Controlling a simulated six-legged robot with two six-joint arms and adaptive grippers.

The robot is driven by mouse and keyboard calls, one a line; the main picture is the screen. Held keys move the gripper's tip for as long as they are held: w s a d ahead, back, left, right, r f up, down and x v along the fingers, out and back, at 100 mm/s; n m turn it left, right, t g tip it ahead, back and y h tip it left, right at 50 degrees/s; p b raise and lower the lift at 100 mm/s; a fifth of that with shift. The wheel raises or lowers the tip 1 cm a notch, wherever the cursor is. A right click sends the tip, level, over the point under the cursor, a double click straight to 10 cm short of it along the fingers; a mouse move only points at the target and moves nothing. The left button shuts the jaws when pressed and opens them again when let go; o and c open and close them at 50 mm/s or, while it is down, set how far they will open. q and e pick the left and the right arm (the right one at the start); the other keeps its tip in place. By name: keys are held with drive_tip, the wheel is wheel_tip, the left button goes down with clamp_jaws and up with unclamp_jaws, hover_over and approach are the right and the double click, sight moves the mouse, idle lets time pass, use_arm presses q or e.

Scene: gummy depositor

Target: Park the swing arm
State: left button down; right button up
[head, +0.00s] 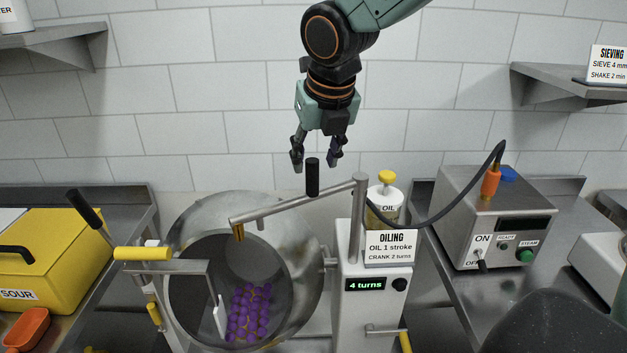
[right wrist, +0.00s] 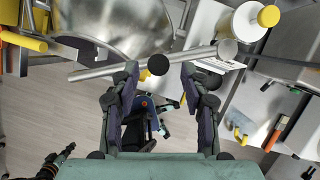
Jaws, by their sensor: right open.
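The swing arm (head: 285,209) is a grey metal tube. It runs left from the top of an upright post (head: 357,215) and its brass-tipped nozzle (head: 238,231) hangs over the mouth of the steel drum (head: 309,260). A black upright knob (head: 312,178) stands on the tube. My right gripper (head: 316,162) points down, open, with its fingertips on either side of the knob's top. In the right wrist view, the knob (right wrist: 158,65) shows end-on between the open fingers (right wrist: 159,75), apart from both, over the tube (right wrist: 110,68). My left gripper is not in view.
An oil bottle (head: 385,200) and OILING sign (head: 390,246) stand right of the post. A black hose (head: 440,214) runs to a steel control box (head: 490,225). A yellow bin (head: 50,255) is at left.

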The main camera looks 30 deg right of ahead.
sight(314, 164)
drive_tip(key=x, duration=0.4)
drive_tip(key=shift+w+a, duration=0.15)
drive_tip(key=shift+r, duration=0.1)
drive_tip(key=shift+c, duration=0.4)
drive_tip(key=c, duration=0.5)
clamp_jaws()
